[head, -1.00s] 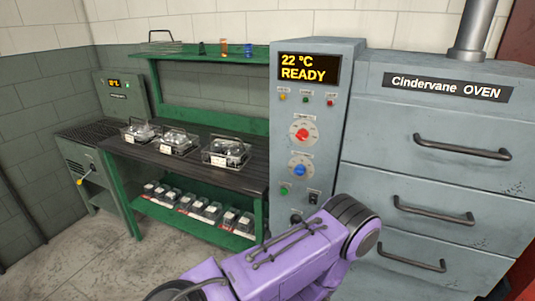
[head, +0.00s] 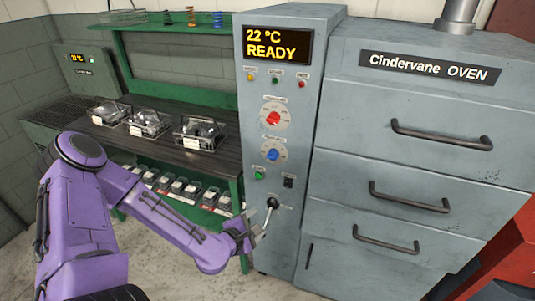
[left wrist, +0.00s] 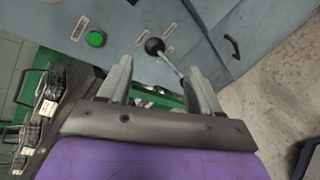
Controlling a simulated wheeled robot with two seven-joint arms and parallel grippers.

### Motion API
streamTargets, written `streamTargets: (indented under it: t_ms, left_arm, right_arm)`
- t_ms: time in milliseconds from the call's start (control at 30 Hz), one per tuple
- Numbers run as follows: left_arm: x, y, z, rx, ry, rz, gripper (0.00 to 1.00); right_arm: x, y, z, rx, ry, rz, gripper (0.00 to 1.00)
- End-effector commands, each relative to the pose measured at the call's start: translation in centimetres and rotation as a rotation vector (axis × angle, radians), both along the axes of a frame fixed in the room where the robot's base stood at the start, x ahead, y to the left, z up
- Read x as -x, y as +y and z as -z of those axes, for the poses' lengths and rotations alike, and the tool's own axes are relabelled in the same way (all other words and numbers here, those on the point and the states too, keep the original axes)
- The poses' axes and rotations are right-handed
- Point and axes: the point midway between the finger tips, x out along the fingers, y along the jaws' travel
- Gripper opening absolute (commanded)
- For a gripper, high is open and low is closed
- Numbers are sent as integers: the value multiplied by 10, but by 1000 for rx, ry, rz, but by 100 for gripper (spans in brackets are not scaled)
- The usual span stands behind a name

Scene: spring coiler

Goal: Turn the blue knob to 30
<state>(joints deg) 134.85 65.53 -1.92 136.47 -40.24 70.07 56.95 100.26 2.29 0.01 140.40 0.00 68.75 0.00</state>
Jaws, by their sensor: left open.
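The blue knob (head: 272,154) is on the oven's grey control panel in the head view, below a red knob (head: 272,118). A pale dial with markings surrounds it; its numbers are too small to read. My left gripper (head: 250,236) is open below and left of the blue knob, apart from it, beside a black-ended lever (head: 271,203). In the left wrist view the open fingers (left wrist: 160,85) point toward the panel, with the lever (left wrist: 155,47) just beyond them. The blue knob is not in the left wrist view. My right gripper is not in view.
A green button (head: 259,173) and a black switch (head: 288,181) sit between the blue knob and the lever. The display (head: 277,45) reads 22 °C READY. Oven drawers with handles (head: 440,135) are on the right, a green bench (head: 240,190) with wire baskets on the left.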

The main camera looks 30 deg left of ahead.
Motion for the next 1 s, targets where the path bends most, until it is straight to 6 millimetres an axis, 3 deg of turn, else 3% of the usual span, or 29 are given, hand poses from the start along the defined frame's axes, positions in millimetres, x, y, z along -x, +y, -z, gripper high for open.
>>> streamTargets:
  t_ms: [33,100,200,300,467,600,1000]
  left_arm:
    - [-16,8,-34,154,-122,-87,64]
    - [-30,17,-69,342,-267,-166,64]
    - [-40,25,-103,539,-415,-231,64]
    - [-45,30,-120,640,-493,-257,64]
    - [-55,34,-117,666,-518,-261,64]
    - [-73,36,-112,662,-517,-260,64]
    - [-140,48,-124,663,-509,-264,64]
  right_arm:
    - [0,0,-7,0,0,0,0]
    - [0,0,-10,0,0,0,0]
    - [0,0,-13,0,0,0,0]
    - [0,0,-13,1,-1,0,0]
    - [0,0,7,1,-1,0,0]
    - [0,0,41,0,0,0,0]
    - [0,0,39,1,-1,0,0]
